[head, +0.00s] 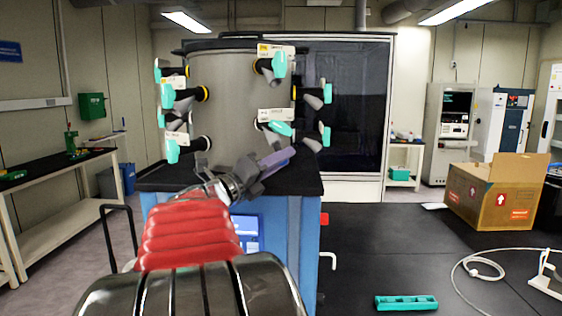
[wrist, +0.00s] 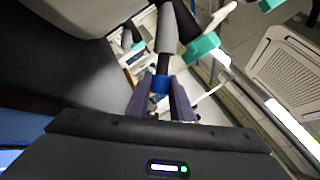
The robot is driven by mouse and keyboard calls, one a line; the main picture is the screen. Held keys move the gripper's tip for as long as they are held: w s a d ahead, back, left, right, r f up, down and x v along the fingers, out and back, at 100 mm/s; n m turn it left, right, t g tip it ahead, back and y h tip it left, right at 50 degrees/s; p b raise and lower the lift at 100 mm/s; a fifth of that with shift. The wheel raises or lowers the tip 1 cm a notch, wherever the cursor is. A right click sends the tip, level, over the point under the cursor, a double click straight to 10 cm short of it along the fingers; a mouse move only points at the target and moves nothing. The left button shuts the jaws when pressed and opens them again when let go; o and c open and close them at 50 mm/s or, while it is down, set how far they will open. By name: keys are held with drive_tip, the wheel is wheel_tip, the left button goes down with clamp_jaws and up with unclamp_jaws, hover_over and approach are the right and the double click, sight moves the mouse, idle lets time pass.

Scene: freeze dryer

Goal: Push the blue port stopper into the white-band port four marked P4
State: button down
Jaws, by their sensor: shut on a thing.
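The grey drum (head: 228,105) of the freeze dryer carries several dark ports with grey cones and teal handles. A port with a teal handle (head: 280,128) is at its front right, under a label too small to read. My gripper (head: 283,157) is just below that port. In the wrist view its purple fingers (wrist: 160,95) are shut on the blue port stopper (wrist: 160,83). The stopper is close below the open end of a grey cone (wrist: 167,35) with a teal handle (wrist: 203,46). I cannot tell whether they touch. The head view hides the stopper.
Other ports with teal handles (head: 325,92) stick out on both sides of the drum, close to my gripper. The black worktop (head: 380,260) at right has a teal rack (head: 405,302), a cardboard box (head: 495,195) and a white cable (head: 480,258). Its middle is clear.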

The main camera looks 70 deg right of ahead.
drive_tip(key=shift+w+d+r, duration=0.55)
drive_tip(key=shift+d+r, duration=0.05)
drive_tip(key=shift+r, duration=0.2)
idle(1.2)
drive_tip(key=c, duration=1.5)
unclamp_jaws()
drive_tip(key=shift+a, duration=0.15)
drive_tip(key=v, duration=1.3)
drive_tip(key=shift+w+a+f, duration=0.2)
drive_tip(key=shift+a+f, duration=0.05)
drive_tip(key=shift+v, duration=3.5)
